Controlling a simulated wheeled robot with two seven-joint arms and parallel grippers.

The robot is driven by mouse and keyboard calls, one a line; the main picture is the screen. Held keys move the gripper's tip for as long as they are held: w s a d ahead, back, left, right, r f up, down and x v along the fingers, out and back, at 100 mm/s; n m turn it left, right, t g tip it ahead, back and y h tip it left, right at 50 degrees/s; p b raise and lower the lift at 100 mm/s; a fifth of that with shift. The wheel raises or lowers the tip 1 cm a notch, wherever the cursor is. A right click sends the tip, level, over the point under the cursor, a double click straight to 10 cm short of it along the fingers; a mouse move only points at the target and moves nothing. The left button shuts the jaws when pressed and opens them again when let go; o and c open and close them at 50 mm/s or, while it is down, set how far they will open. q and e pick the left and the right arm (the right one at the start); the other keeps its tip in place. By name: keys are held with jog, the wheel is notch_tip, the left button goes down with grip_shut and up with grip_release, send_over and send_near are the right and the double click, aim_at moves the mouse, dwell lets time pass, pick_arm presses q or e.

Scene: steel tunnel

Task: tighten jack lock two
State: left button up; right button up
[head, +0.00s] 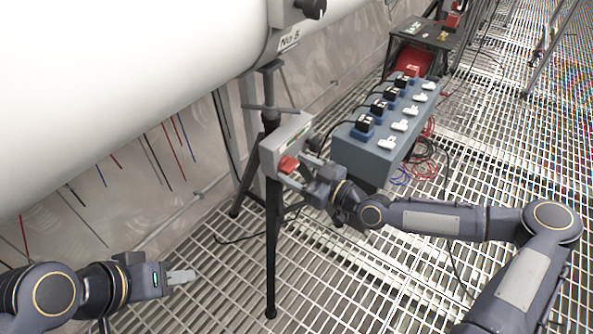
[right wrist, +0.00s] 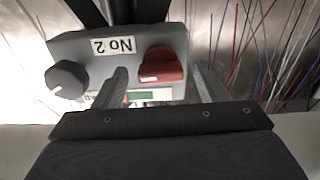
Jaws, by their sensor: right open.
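The jack is a black tripod stand (head: 271,210) under the white pipe. It carries a grey box (head: 285,138) with a red knob (head: 289,164). In the right wrist view the box (right wrist: 70,50) bears an upside-down "No 2" label (right wrist: 113,46), a dark round knob (right wrist: 67,79) and the red knob (right wrist: 161,66). My right gripper (head: 300,172) is at the box, its open fingers (right wrist: 160,82) on either side of the red knob; contact cannot be told. My left gripper (head: 182,277) is low at the left, away from the jack; its finger gap is unclear.
The grating floor (head: 330,285) is open in front.

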jog(key=shift+w+a, duration=0.15)
jog(key=shift+a, duration=0.05)
jog(key=shift+c, duration=0.2)
jog(key=c, duration=0.9)
jog(key=shift+c, duration=0.2)
